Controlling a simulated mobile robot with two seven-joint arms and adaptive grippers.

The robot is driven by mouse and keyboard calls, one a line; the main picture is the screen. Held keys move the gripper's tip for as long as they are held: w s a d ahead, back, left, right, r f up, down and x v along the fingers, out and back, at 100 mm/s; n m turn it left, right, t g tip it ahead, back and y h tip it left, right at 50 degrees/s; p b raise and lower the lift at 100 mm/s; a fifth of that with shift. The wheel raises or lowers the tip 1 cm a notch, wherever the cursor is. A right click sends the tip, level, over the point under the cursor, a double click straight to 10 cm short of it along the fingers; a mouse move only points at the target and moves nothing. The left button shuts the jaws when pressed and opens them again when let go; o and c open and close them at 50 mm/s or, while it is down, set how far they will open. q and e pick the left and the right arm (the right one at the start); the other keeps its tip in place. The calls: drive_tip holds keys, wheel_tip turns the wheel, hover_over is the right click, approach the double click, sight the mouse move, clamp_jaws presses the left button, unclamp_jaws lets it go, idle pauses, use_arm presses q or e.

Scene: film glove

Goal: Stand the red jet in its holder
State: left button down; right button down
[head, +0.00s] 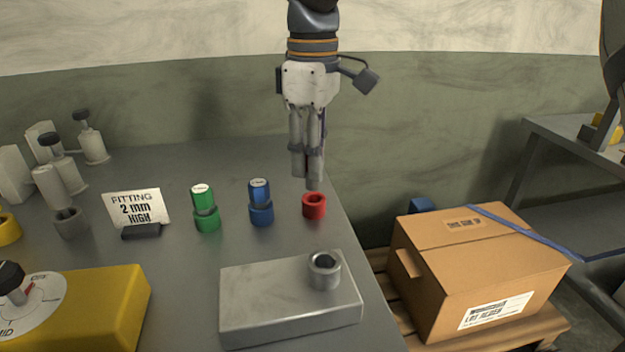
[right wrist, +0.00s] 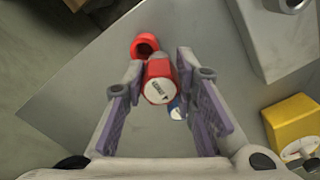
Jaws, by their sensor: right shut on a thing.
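The red jet (right wrist: 160,84) shows in the right wrist view with its white labelled cap facing the camera. My right gripper (right wrist: 160,90) is shut on it. In the head view my right gripper (head: 310,178) points down from the top, and its fingers hide the jet. The red holder (head: 314,206), an open ring, stands on the bench just below the fingertips in that view. In the right wrist view the red holder (right wrist: 145,45) lies just beyond the jet, a little left, with its opening showing. I cannot tell the height gap. My left gripper is out of view.
A blue jet (head: 260,200) and a green jet (head: 204,207) stand in holders to the left. A metal block (head: 270,303) with a round socket (head: 324,271) lies in front. A sign (head: 137,206) and yellow box (head: 95,315) are farther left. A cardboard box (head: 440,240) stands right.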

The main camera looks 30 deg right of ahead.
drive_tip(key=shift+w+d+f, duration=0.2)
drive_tip(key=shift+w+f, duration=0.1)
drive_tip(key=shift+f, duration=0.2)
drive_tip(key=shift+w+d+f, duration=0.2)
drive_tip(key=shift+w+f, duration=0.1)
drive_tip(key=shift+f, duration=0.2)
drive_tip(key=shift+w+d+f, duration=0.1)
drive_tip(key=shift+w+f, duration=0.05)
drive_tip(key=shift+f, duration=0.8)
drive_tip(key=shift+w+d+f, duration=0.1)
drive_tip(key=shift+w+f, duration=0.05)
drive_tip(key=shift+f, duration=0.75)
drive_tip(key=shift+f, duration=0.1)
drive_tip(key=c, duration=1.3)
unclamp_jaws()
wheel_tip(320, 180, up, 12)
drive_tip(key=shift+b, duration=0.35)
